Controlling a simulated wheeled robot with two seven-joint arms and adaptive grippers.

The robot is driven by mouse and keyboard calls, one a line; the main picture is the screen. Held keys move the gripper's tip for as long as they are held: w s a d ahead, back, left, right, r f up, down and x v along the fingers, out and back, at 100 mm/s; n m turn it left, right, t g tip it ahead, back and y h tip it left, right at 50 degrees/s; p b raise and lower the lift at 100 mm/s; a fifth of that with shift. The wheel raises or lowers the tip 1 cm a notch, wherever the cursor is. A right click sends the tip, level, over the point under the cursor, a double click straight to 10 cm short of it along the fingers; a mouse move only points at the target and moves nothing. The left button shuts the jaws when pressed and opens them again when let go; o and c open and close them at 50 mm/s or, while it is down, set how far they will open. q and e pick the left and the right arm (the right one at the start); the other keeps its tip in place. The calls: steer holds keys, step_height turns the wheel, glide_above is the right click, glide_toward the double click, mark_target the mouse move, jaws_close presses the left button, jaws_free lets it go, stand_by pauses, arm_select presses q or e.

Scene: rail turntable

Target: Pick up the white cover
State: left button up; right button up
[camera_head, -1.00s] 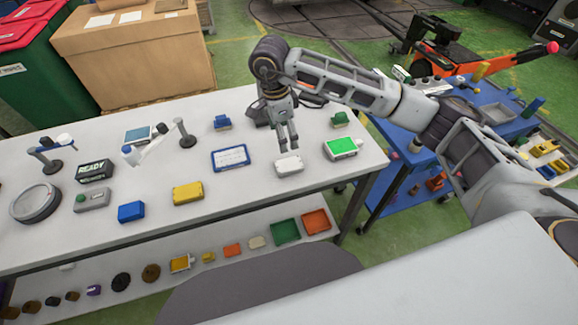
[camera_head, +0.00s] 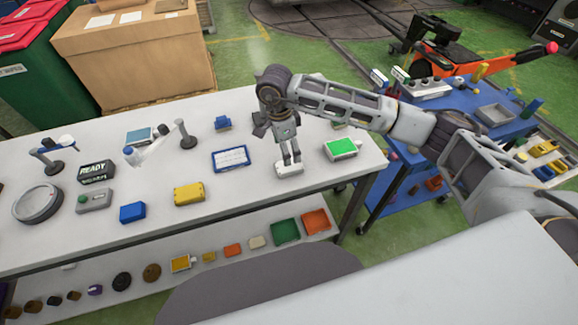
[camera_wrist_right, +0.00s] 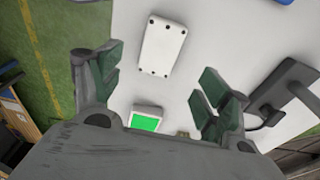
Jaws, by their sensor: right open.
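The white cover (camera_head: 289,169) lies flat on the white table near its front edge. In the right wrist view the white cover (camera_wrist_right: 161,45) is a rounded white block with small dark holes at its corners, lying beyond the fingertips. My right gripper (camera_head: 290,158) points down at the cover from just above it, and its fingertips overlap the cover's back edge in the head view. In the right wrist view the right gripper (camera_wrist_right: 160,75) is open, with green-padded fingers apart and nothing between them. Contact with the cover cannot be told. My left gripper is not in view.
A box with a green top (camera_head: 341,148) stands right of the cover. A blue-framed card (camera_head: 230,158) and a yellow box (camera_head: 189,193) lie to the left. A lower shelf (camera_head: 110,297) holds several small parts. A blue cart (camera_head: 400,170) stands to the right.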

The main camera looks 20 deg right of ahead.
mark_target(289, 167)
steer(key=shift+d+f, duration=0.15)
steer(key=shift+f, duration=1.15)
steer(key=shift+s+f+p, duration=0.1)
steer(key=shift+f+p, duration=0.35)
steer(key=shift+f, duration=0.25)
steer(key=shift+d+f+p, duration=0.1)
steer(key=shift+f+p, duration=0.35)
steer(key=shift+f, duration=1.45)
steer(key=shift+c, duration=0.3)
steer(key=c, duration=1.2)
steer(key=shift+c, duration=0.3)
steer(key=shift+r, duration=0.1)
